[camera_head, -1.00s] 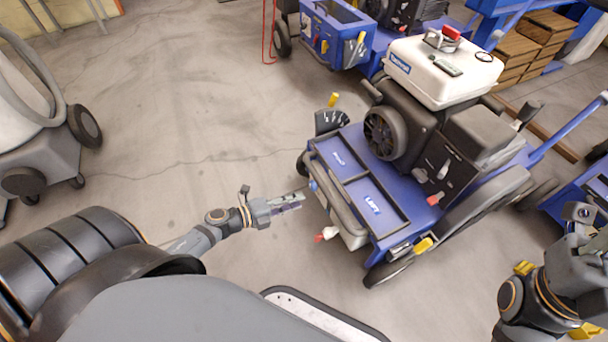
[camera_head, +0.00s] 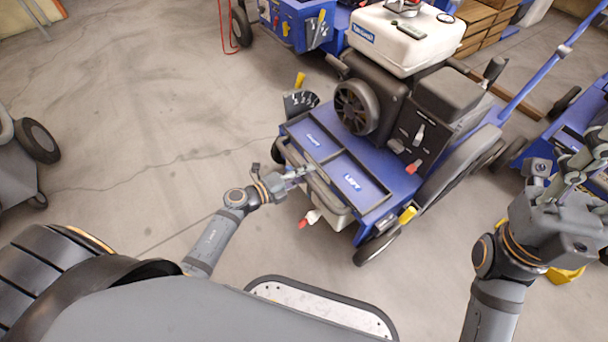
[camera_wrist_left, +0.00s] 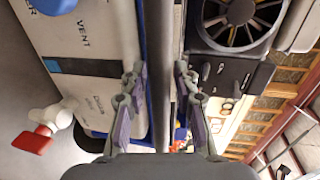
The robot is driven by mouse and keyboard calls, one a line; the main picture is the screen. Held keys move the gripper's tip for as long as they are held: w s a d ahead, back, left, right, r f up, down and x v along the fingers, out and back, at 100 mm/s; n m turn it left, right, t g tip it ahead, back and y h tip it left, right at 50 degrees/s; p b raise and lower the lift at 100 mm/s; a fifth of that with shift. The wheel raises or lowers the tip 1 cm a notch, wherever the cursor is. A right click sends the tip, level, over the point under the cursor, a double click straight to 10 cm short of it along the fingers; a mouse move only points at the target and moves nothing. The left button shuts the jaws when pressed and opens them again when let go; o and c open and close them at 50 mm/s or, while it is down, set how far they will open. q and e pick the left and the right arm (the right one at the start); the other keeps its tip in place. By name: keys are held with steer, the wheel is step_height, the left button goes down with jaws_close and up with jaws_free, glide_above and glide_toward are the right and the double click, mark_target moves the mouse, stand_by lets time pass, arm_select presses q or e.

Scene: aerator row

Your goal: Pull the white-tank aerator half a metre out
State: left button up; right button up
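The white-tank aerator, a blue machine with a white tank (camera_head: 405,40) on top, stands at centre right in the head view. Its blue deck (camera_head: 352,180) faces me, with a grey front bar (camera_head: 318,188) along its near edge. My left gripper (camera_head: 300,174) is at this bar. In the left wrist view the bar (camera_wrist_left: 159,50) runs between the two spread fingers of the gripper (camera_wrist_left: 160,100), with small gaps on both sides. My right gripper (camera_head: 575,165) is at the right edge; its finger opening is unclear.
Another blue machine (camera_head: 293,25) stands behind, and a further blue one (camera_head: 560,135) is close on the right. A grey wheeled machine (camera_head: 15,165) is at the left edge. Wooden crates (camera_head: 490,22) are at the back. The floor (camera_head: 140,120) at left is clear.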

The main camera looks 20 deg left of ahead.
arm_select(q)
jaws_close()
steer(key=x, duration=0.1)
steer(key=p+x, duration=0.1)
steer(key=shift+w+d+r, duration=0.2)
steer(key=shift+w+r, duration=0.05)
steer(key=shift+w, duration=0.05)
jaws_free()
steer(key=shift+s+a, duration=0.1)
